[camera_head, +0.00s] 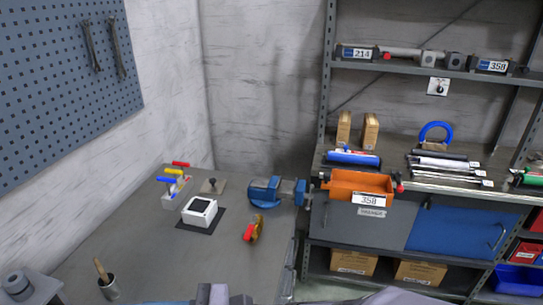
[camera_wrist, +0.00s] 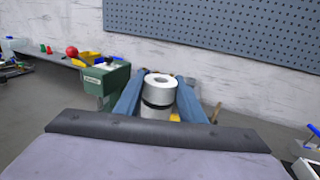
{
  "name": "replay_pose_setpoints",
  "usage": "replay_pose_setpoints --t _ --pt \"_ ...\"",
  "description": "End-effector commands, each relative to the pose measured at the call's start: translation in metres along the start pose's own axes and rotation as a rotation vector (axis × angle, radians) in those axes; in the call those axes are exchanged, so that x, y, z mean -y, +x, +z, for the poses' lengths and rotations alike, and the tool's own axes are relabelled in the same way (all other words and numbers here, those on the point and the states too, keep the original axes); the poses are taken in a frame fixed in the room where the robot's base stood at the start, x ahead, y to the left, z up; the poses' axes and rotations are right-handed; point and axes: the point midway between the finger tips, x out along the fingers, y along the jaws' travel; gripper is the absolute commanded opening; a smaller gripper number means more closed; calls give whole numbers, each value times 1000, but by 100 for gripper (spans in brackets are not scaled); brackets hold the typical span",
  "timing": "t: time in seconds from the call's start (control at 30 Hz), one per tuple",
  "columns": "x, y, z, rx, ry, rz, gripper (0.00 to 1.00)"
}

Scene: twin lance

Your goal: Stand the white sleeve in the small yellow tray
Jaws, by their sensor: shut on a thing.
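A white sleeve (camera_wrist: 158,87), a cylinder with a hole in its top and a dark band around it, is in the wrist view. My gripper (camera_wrist: 159,98) is shut on it, with one blue finger on each side. The sleeve looks roughly upright; its lower end is hidden by the grey part in front. A small yellow shape (camera_wrist: 87,58), which may be the yellow tray, is on the bench at the back left, well apart from the sleeve. Another bit of yellow (camera_wrist: 175,117) shows low beside the sleeve; I cannot tell what it is. The head view does not clearly show sleeve or gripper.
A green machine (camera_wrist: 106,82) stands close to the left finger. A red ball (camera_wrist: 71,51) is near the yellow shape. The head view shows a blue vise (camera_head: 268,190), a white box (camera_head: 200,211), an orange bin (camera_head: 357,183) and a metal cup (camera_head: 109,289).

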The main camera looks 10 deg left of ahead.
Motion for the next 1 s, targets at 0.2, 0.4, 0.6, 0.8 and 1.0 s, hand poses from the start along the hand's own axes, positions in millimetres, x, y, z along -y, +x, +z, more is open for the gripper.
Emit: replay_pose_setpoints --t 0.2,0.4,0.6,0.8,1.0 --pt "1 -8 -17 0 5 13 12" --pt "25 -26 -38 -1 7 -45 12" --pt "63 -62 -70 -1 9 -157 12" --pt "110 -127 -115 0 13 -341 12" --pt "141 -201 -161 2 12 -542 12"
